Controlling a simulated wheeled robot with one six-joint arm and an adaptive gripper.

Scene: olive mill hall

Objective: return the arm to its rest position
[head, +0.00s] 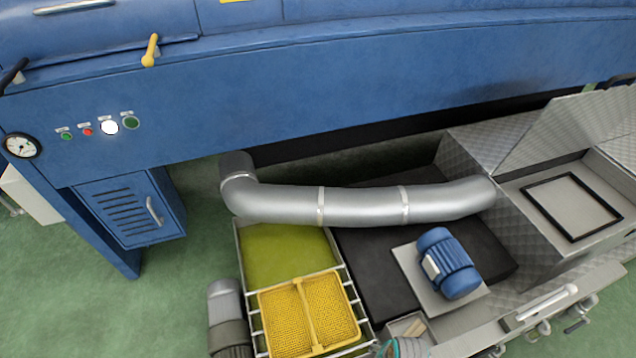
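My gripper is not in the head view. I cannot see where the arm's end is, or whether it is open or shut. A grey cylinder with a darker lower part (228,315) stands at the bottom, left of the yellow basket; I cannot tell what it is.
A blue machine (300,85) with a gauge, buttons and levers spans the back. A silver pipe (360,204) crosses before it. A yellow basket (330,303) rests on a rack over greenish liquid (285,255). A blue motor (448,263) is right. Green floor (70,290) is clear at left.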

